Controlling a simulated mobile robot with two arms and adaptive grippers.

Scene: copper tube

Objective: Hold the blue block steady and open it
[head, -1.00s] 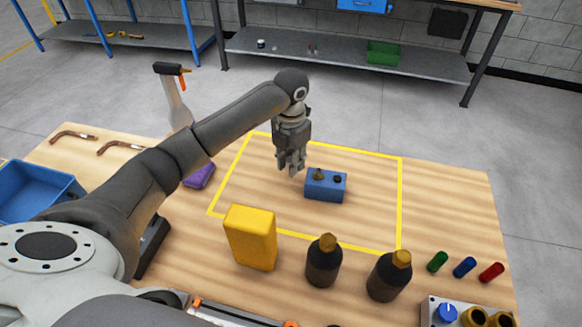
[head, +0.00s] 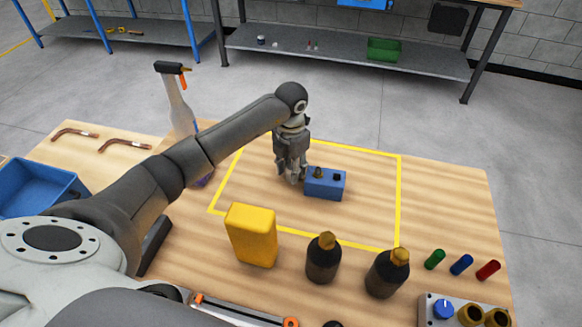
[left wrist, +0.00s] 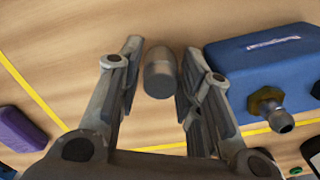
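The blue block (head: 326,186) lies on the wooden table inside the yellow outline. A brass fitting (head: 318,172) and a dark knob (head: 337,177) sit on its top. My left gripper (head: 291,180) points down just left of the block, close to its left end. My right gripper is not in view.
A yellow container (head: 252,236) and two dark bottles (head: 323,258) stand in front of the block. A purple item (left wrist: 22,128) lies left of the gripper. Copper tubes (head: 124,146), a spray bottle (head: 178,103) and a blue bin (head: 40,192) are at the left. Table right of the block is clear.

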